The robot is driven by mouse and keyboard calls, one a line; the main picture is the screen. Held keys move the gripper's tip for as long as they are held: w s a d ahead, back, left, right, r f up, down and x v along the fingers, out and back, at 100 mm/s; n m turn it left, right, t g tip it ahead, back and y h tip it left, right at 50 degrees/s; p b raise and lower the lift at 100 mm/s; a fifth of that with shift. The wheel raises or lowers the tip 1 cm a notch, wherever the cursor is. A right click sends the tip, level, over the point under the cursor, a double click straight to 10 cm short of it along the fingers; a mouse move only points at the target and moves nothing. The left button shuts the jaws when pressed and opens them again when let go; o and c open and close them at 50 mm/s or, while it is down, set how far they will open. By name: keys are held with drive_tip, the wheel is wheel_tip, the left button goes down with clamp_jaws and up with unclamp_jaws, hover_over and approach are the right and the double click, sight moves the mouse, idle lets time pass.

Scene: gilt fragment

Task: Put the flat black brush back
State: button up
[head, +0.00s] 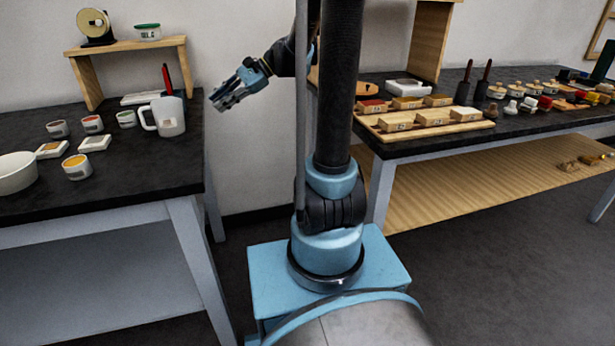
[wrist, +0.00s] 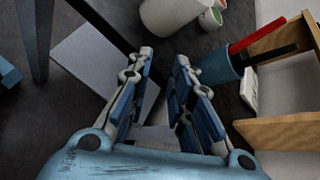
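My gripper (head: 222,100) is raised in the gap between the two tables, beside the left table's right edge. Its fingers stand apart and hold nothing in the wrist view (wrist: 165,57). A dark blue cup (wrist: 220,68) holds a red handle (wrist: 258,34) and a black handle (wrist: 276,53). Which of these, if either, is the flat black brush I cannot tell. In the head view the cup (head: 177,97) is partly behind a white mug (head: 168,118), with a red handle (head: 166,79) rising from it. Two dark upright tools (head: 464,85) (head: 484,82) stand on the right table.
The left table (head: 120,180) also carries a white bowl (head: 15,173), small pots and a wooden shelf (head: 130,46). The right table (head: 550,120) carries a wooden tray (head: 385,136) of blocks, several jars and a wooden stand (head: 430,40). Floor shows between the tables.

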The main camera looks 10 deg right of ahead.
drive_tip(key=s+d+f+n+t+h, duration=0.1)
drive_tip(key=s+d+f+n+h, duration=0.4)
drive_tip(key=s+d+f, duration=0.3)
drive_tip(key=s+d+f+n+t+h, duration=0.2)
drive_tip(key=s+d+f+n+h, duration=0.3)
drive_tip(key=s+d, duration=0.8)
wheel_tip(320, 180, down, 4)
drive_tip(key=s+h, duration=0.2)
drive_tip(key=shift+s+d+r+n, duration=0.2)
drive_tip(key=shift+s+d+n, duration=0.1)
drive_tip(key=shift+s, duration=0.05)
